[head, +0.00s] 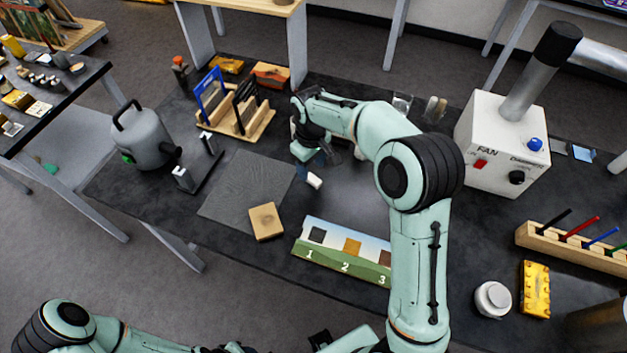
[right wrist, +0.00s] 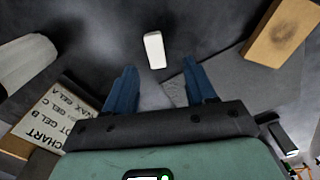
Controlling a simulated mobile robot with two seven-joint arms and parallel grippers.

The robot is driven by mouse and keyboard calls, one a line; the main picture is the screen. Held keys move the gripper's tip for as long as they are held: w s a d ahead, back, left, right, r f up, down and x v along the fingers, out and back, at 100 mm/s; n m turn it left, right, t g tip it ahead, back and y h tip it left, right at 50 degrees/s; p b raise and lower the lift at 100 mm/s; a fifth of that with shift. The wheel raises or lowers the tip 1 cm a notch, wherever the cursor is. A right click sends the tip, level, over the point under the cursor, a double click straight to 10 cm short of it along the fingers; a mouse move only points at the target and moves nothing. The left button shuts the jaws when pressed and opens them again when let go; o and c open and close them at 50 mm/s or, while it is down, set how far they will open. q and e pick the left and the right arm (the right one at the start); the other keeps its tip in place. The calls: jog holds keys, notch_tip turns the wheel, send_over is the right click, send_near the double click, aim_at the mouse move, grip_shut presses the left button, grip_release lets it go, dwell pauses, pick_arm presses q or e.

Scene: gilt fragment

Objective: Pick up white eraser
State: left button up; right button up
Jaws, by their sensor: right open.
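The white eraser (head: 315,181) is a small white block lying on the dark table, beside the right edge of the grey mat. In the right wrist view the eraser (right wrist: 154,50) lies beyond the fingertips, between their lines. My right gripper (head: 306,170) points down just behind the eraser, apart from it. Its two blue fingers (right wrist: 160,84) are spread with nothing between them. Part of the right gripper is hidden by its own wrist in the head view. My left arm shows at the bottom left, but its gripper is not visible.
A wooden block (head: 266,221) lies on the grey mat (head: 235,190). A numbered sample board (head: 343,252) lies in front of the eraser. A wooden rack (head: 240,122), a grey canister (head: 143,137) and a white fan box (head: 497,145) stand around. Dark table beside the eraser is clear.

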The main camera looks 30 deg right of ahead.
aim_at(314, 178)
jog(key=f, duration=0.5)
jog(key=shift+d+f, duration=0.2)
jog(key=shift+d, duration=0.15)
grip_shut()
